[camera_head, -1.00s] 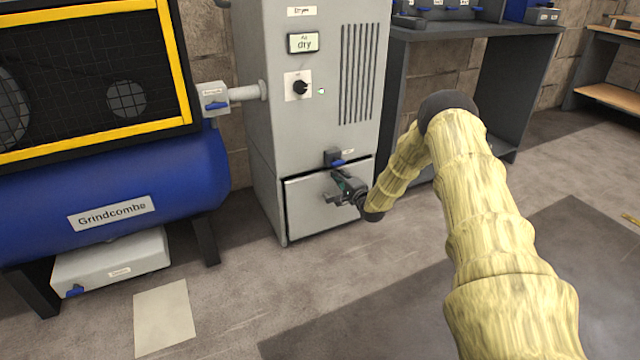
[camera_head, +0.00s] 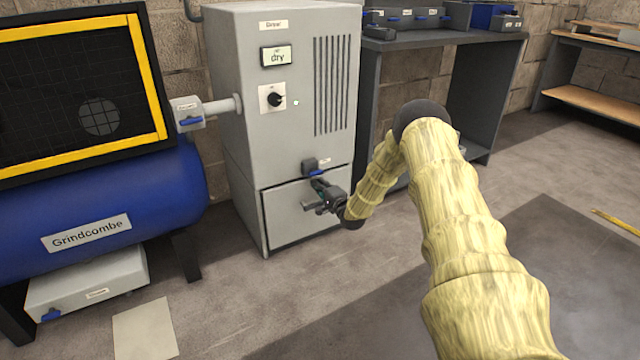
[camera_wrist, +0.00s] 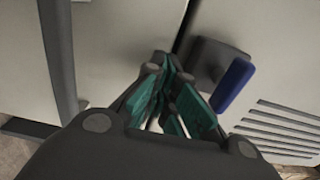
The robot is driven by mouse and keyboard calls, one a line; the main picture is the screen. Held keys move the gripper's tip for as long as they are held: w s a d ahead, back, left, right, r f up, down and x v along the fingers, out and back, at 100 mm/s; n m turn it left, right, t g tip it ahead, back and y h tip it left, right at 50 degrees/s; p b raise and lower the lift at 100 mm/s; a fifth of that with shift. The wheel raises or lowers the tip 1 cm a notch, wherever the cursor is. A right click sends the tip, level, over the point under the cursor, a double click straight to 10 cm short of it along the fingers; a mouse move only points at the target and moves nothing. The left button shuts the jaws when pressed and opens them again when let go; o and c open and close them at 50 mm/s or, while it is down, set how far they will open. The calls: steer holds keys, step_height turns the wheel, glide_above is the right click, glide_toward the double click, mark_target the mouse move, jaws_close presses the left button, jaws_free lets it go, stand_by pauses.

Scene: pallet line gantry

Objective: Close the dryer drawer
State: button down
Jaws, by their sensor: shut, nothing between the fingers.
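The dryer (camera_head: 285,150) is a tall grey cabinet with a "dry" display, a dial and a vent grille. Its drawer (camera_head: 290,225) is the grey panel at the bottom, which looks nearly flush, with a dark line around its edge. I cannot tell whether it is fully in. My gripper (camera_head: 312,205) is at the upper part of the drawer front. In the wrist view my gripper (camera_wrist: 172,75) is shut and empty, its green-padded fingers near the dark seam. Whether they touch the drawer (camera_wrist: 115,45) is unclear. A dark block with a blue lever (camera_wrist: 232,84) sits beside them.
A blue "Grindcombe" tank (camera_head: 110,215) stands left of the dryer, with a grey box (camera_head: 88,282) under it. A dark workbench (camera_head: 450,38) stands to the right. A dark mat (camera_head: 520,260) lies on the open floor. A floor plate (camera_head: 146,328) lies front left.

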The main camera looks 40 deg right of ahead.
steer(key=s+a+p, duration=0.2)
steer(key=s+p, duration=0.2)
steer(key=s, duration=0.8)
steer(key=s+a+f+n+g+y, duration=0.1)
steer(key=s+a+f+n+g, duration=0.1)
steer(key=a+f, duration=0.45)
steer(key=s+a+f+n+g+y, duration=0.1)
steer(key=s+a+f+n+g, duration=0.15)
steer(key=a, duration=0.75)
steer(key=s+a+f+n+g+y, duration=0.1)
steer(key=s+a+f+n+g, duration=0.5)
steer(key=s+a, duration=0.6)
steer(key=s+a+n+g, duration=0.3)
steer(key=s+a, duration=0.1)
steer(key=s, duration=0.7)
steer(key=s+a+n+g, duration=0.2)
steer(key=s+a+n, duration=0.15)
steer(key=s, duration=0.75)
steer(key=s+a+n+g, duration=0.2)
steer(key=s+a+g, duration=0.15)
steer(key=s, duration=0.75)
step_height(320, 180, up, 37)
steer(key=t+p, duration=0.1)
steer(key=p, duration=3.7)
steer(key=shift+w+a+h, duration=0.2)
steer(key=shift+a+h, duration=0.15)
steer(key=shift+h, duration=0.05)
steer(key=shift+d+r, duration=0.1)
